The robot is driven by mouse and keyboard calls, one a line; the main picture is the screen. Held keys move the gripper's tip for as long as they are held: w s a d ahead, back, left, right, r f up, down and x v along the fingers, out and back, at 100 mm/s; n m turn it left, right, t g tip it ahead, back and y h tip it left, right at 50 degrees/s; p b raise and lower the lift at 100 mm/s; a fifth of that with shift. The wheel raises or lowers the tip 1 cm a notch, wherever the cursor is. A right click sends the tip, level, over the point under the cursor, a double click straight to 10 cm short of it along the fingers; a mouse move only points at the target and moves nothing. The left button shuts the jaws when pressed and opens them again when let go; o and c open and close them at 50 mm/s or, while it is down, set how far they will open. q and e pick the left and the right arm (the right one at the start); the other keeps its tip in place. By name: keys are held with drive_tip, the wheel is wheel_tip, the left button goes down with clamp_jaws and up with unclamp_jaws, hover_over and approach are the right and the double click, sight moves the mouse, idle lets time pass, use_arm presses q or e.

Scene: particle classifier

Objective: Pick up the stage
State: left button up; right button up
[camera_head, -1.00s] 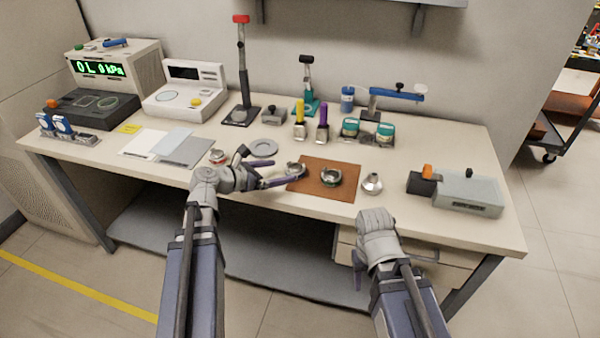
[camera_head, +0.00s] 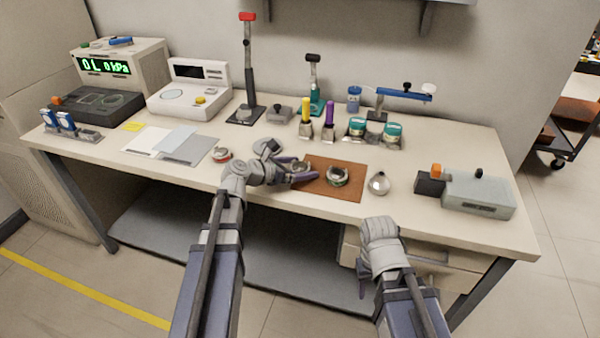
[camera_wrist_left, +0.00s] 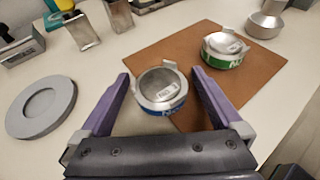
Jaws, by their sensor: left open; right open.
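A small round metal stage with a blue band (camera_wrist_left: 161,88) sits at the left edge of the brown mat in the left wrist view. It also shows in the head view (camera_head: 299,167), partly hidden by my left gripper. A similar stage with a green band (camera_wrist_left: 223,50) stands on the mat, beyond the right finger; it is also in the head view (camera_head: 337,176). My left gripper (camera_head: 300,174) is open, with its purple fingers on either side of the blue-banded stage and gaps visible. My right gripper (camera_head: 364,280) hangs in front of the table edge, empty.
The brown mat (camera_head: 325,193) lies near the front edge. A grey ring (camera_wrist_left: 41,106) lies left of my left gripper, and a metal funnel-like piece (camera_head: 379,183) right of the mat. A red-banded piece (camera_head: 222,154) stands further left. Bottles and instruments line the back.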

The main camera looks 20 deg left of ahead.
use_arm(q)
drive_tip(key=c, duration=1.4)
drive_tip(key=shift+c, duration=0.2)
drive_tip(key=shift+r, duration=0.1)
wheel_tip(320, 180, up, 10)
drive_tip(key=p, duration=1)
